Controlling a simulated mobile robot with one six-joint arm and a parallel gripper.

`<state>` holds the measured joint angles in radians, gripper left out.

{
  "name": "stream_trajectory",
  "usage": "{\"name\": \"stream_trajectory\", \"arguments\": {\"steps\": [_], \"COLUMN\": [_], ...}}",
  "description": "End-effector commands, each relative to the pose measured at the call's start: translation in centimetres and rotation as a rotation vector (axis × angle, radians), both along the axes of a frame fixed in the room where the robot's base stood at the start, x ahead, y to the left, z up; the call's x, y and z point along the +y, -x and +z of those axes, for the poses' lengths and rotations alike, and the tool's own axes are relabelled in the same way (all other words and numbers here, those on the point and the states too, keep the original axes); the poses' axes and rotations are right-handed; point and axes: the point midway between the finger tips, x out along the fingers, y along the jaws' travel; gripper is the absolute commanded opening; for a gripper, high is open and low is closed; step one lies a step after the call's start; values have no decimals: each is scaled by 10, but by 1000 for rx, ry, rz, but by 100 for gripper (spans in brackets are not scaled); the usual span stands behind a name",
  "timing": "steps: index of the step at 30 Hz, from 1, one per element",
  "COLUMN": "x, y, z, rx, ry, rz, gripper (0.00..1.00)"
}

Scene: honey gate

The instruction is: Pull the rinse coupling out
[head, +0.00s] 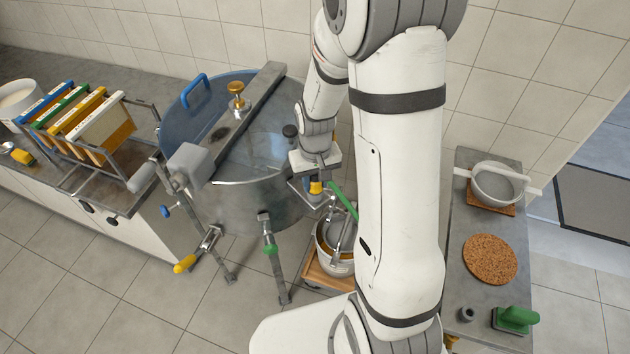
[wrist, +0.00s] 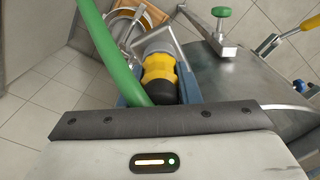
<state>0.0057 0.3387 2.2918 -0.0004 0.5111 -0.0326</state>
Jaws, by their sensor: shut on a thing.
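The rinse coupling (wrist: 159,72) is yellow with black bands, and its grey front end points at a metal bracket (wrist: 178,40) in the wrist view. My gripper (wrist: 158,88) is shut on it, with a blue-grey finger on each side. I cannot tell whether the coupling's end is inside or clear of a socket. A green hose (wrist: 108,48) runs close beside it. In the head view the coupling (head: 316,187) shows as a small yellow spot under my gripper (head: 315,184), beside the steel drum, with the green hose (head: 343,202) to its right.
The steel drum (head: 243,195) with a blue lid stands left of my gripper. A pail (head: 335,262) on a wooden trolley stands below. A side table (head: 467,216) with a sieve, cork mat and green-handled tool is at the right. A frame rack (head: 92,122) is at the left.

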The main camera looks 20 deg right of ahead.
Motion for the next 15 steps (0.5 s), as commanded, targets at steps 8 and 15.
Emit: {"name": "stream_trajectory", "arguments": {"steps": [8,15], "x": [0,0], "y": [0,0], "z": [1,4], "rx": [-1,-1], "ry": [0,0], "rz": [0,0], "gripper": [0,0]}}
